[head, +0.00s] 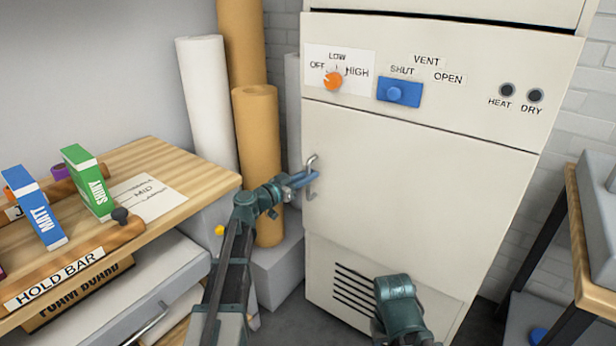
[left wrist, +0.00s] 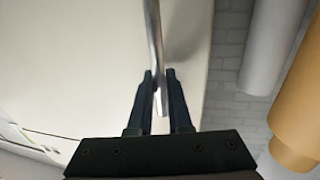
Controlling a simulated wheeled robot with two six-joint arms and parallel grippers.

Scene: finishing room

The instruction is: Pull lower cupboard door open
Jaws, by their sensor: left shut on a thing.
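The cream lower cupboard door (head: 410,210) fills the front of the tall cabinet below the control panel. It looks flush with the cabinet, with no clear gap. Its metal bar handle (head: 312,163) stands upright near the door's left edge. My left gripper (head: 306,180) is shut on the handle. The left wrist view shows the handle (left wrist: 155,40) running between the two dark fingers of the left gripper (left wrist: 159,82). A teal part of my right arm shows low in front of the cabinet; its fingers are not visible.
A wooden bench (head: 170,165) with a blue box (head: 36,208) and a green box (head: 89,182) stands at left. Tall rolls (head: 257,160) stand just left of the cabinet. A wood-topped table (head: 590,250) stands at right.

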